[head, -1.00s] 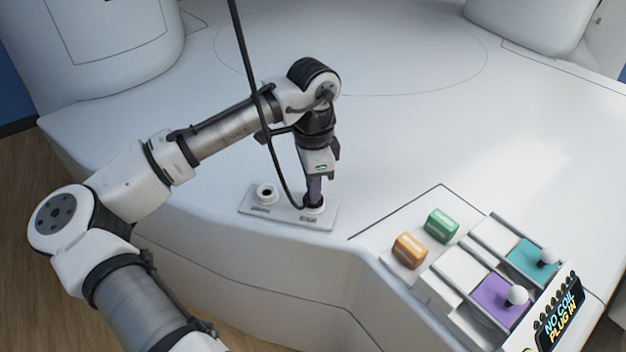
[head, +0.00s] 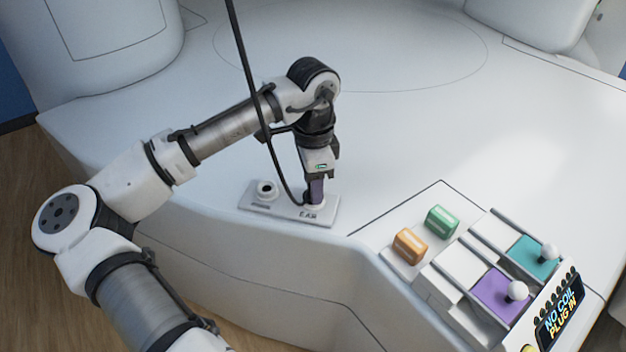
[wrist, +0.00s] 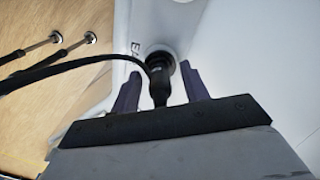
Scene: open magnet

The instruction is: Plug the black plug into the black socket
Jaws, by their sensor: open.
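The black plug (wrist: 159,78) stands upright, with its black cable (wrist: 75,66) leading off to the left in the wrist view. Its tip meets a round, light-rimmed socket (wrist: 157,50) at the right end of the small white plate (head: 283,212); I cannot tell how deep it sits. My gripper (head: 316,196) points down over that socket. Its two purple fingers stand on either side of the plug, with gaps visible in the wrist view (wrist: 160,88), so it is open. In the head view the fingers mostly hide the plug.
A second socket (head: 266,188), empty with a dark hole, is at the plate's left end. Orange (head: 410,246) and green (head: 442,222) blocks and a slider panel are at right. A display (head: 560,312) reads "NO COIL PLUG IN". The cable hangs past my arm.

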